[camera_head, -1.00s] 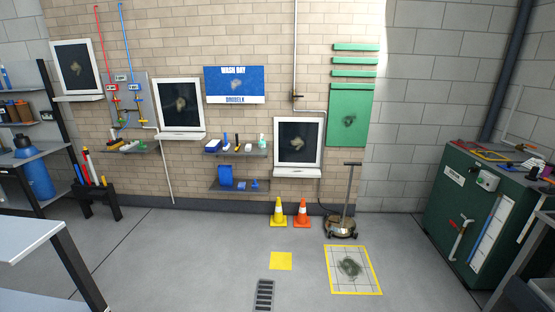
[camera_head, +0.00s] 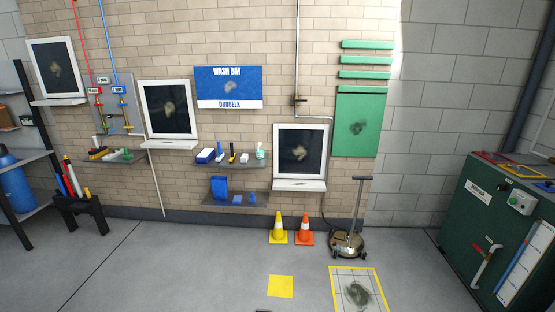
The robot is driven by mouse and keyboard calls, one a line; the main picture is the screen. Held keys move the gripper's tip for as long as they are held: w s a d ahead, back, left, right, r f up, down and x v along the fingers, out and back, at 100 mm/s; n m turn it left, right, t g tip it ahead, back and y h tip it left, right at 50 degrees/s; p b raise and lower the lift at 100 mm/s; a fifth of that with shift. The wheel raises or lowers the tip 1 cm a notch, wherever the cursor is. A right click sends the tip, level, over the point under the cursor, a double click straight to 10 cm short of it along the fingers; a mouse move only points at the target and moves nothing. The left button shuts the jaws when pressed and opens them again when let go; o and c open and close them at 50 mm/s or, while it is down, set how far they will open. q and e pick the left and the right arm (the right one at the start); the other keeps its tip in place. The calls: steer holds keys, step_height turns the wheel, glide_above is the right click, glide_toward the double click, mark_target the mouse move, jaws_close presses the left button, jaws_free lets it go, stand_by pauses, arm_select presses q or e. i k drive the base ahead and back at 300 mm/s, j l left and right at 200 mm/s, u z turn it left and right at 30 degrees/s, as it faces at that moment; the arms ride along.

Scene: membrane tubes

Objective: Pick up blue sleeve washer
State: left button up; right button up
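Several blue things stand on the two wall shelves in the middle. On the upper shelf (camera_head: 233,165) there is a blue and white block (camera_head: 205,155) and a thin upright blue item (camera_head: 221,152). On the lower shelf (camera_head: 222,201) there is a taller blue item (camera_head: 219,187) and small blue pieces (camera_head: 252,198). They are too small to tell which one is the blue sleeve washer. Neither of my grippers is in view.
A green cabinet (camera_head: 480,220) is at the right. A black rack (camera_head: 82,212) stands at the left.

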mark_target(220, 155)
steer(key=i, duration=2.3)
steer(key=i+l+u, duration=0.1)
steer(key=i+u, duration=0.15)
steer(key=i, duration=0.25)
steer(key=i+l+u, duration=0.25)
steer(key=i, duration=0.25)
steer(key=i+l+u, duration=0.25)
steer(key=i, duration=0.25)
steer(key=j, duration=0.1)
